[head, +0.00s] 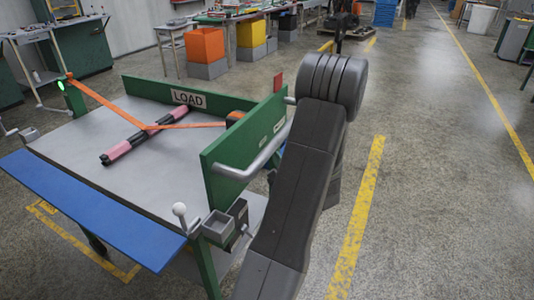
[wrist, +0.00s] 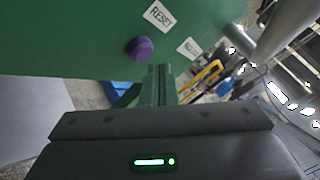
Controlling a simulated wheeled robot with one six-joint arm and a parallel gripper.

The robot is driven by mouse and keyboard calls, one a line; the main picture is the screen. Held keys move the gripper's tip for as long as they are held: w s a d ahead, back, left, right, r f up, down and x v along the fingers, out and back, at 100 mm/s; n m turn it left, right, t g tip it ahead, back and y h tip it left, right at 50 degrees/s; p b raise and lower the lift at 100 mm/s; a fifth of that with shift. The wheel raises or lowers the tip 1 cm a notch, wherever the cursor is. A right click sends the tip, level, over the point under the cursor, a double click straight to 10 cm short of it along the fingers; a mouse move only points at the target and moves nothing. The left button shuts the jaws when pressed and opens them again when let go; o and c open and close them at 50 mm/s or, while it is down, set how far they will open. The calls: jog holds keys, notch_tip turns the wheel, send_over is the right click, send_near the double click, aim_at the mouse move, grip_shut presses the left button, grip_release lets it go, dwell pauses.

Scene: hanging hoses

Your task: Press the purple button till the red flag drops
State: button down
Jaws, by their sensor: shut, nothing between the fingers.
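The purple button (wrist: 140,47) is a round knob on the green panel (wrist: 70,40), beside a white RESET label (wrist: 158,15). My gripper (wrist: 161,68) is shut and empty. Its fingertips show just below and to the right of the button in the wrist view; I cannot tell the gap in depth, but the tips do not cover the button. In the head view the red flag (head: 278,82) stands upright at the top edge of the green side panel (head: 245,140). The button and gripper are hidden there behind my arm.
A grey metal handle (head: 258,158) sticks out from the panel, and also shows in the wrist view (wrist: 285,25). The cart top holds a pink-and-black bar (head: 145,137) under an orange strap (head: 105,103). Open floor lies to the right.

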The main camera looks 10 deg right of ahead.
jog(key=shift+a+f, duration=0.1)
jog(key=shift+w+a+b, duration=0.2)
jog(key=shift+a+b, duration=0.05)
jog(key=shift+b, duration=0.2)
jog(key=shift+w+a+b, duration=0.3)
jog(key=shift+a+b, duration=0.05)
jog(key=shift+a, duration=0.05)
dwell(1.5)
jog(key=shift+s+d+b, duration=0.3)
jog(key=shift+s+d, duration=0.2)
jog(key=shift+d, duration=0.25)
jog(key=s+d, duration=0.1)
jog(key=d, duration=0.1)
jog(key=s+d+b, duration=0.1)
jog(key=d, duration=0.1)
jog(key=shift+s, duration=0.4)
dwell(0.3)
